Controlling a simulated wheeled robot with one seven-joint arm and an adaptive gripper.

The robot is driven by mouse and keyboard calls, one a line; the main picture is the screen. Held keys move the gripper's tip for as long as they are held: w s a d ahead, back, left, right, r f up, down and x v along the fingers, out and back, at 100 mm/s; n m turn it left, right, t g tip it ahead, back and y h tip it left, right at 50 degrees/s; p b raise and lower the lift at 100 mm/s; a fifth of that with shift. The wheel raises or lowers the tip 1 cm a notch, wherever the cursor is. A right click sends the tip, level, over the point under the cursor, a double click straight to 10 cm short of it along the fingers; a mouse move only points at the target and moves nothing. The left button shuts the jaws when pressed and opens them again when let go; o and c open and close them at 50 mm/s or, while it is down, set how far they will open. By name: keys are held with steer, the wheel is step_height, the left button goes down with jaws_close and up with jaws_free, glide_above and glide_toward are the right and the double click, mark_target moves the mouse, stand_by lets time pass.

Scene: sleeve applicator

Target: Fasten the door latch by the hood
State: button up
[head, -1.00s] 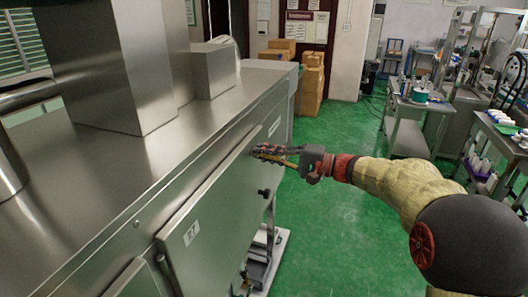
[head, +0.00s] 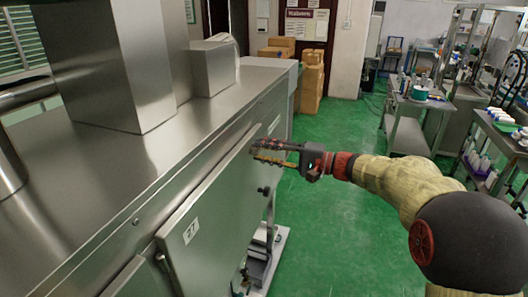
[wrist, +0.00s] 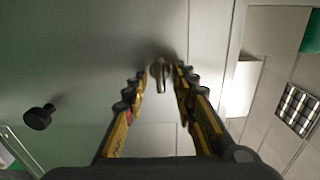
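The hood is a long steel machine; its door (head: 205,215) is a grey panel on its side, with a "27" label. The latch (wrist: 160,75) is a small metal handle near the door's edge in the wrist view. In the head view my gripper hides it. My gripper (head: 268,152) is at the door's far upper part. In the wrist view my gripper (wrist: 160,80) is open, with one yellow-and-black finger on each side of the latch. I cannot tell whether either finger touches it.
A black knob (head: 263,190) sticks out from the door below my gripper; it also shows at the left of the wrist view (wrist: 38,117). Cardboard boxes (head: 311,85) stand at the back. A steel cart (head: 408,128) stands to the right. The green floor between is clear.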

steer(key=v, duration=1.2)
step_height(320, 180, down, 10)
steer(key=s+m+g+h, duration=0.1)
steer(key=s+m+h, duration=0.1)
steer(key=h, duration=0.1)
steer(key=s+d+f+g+h, duration=0.25)
steer(key=s+f+h, duration=0.4)
steer(key=s, duration=0.55)
steer(key=s+d+n+t+h, duration=0.15)
steer(key=s+d+h, duration=0.25)
steer(key=s, duration=0.5)
steer(key=s+d+n+h, duration=0.3)
steer(key=s+h, duration=0.1)
steer(key=s, duration=0.5)
steer(key=shift+n+t+y, duration=0.25)
steer(key=shift+n+t, duration=0.45)
steer(key=shift+n, duration=0.15)
steer(key=r, duration=0.1)
steer(key=s+a+r, duration=0.1)
steer(key=r, duration=0.1)
steer(key=s+r, duration=0.1)
steer(key=shift+s+a+r, duration=0.25)
